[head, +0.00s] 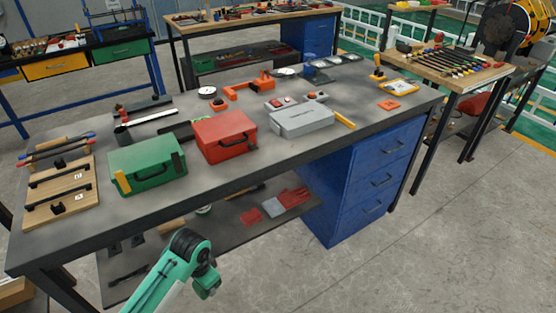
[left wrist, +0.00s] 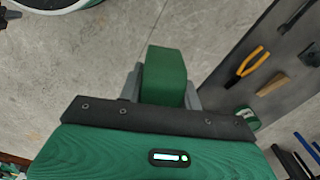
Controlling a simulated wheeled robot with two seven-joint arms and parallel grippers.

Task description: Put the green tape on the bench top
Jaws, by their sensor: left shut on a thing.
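My left gripper (left wrist: 162,90) is shut on a green block-shaped thing, which I take to be the green tape (left wrist: 164,72) seen edge-on. It is held between the two grey fingers, above the bare concrete floor and apart from the shelf. The gripper and the held thing do not show in the head view. The grey bench top (head: 232,180) runs across the head view. My right gripper is not in view.
On the bench top stand a green case (head: 148,163), a red case (head: 224,136), a grey case (head: 302,119) and a wooden board (head: 62,190). Bare room lies along its front edge. The lower shelf (left wrist: 262,72) holds pliers (left wrist: 247,66) and a small green round thing (left wrist: 246,118).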

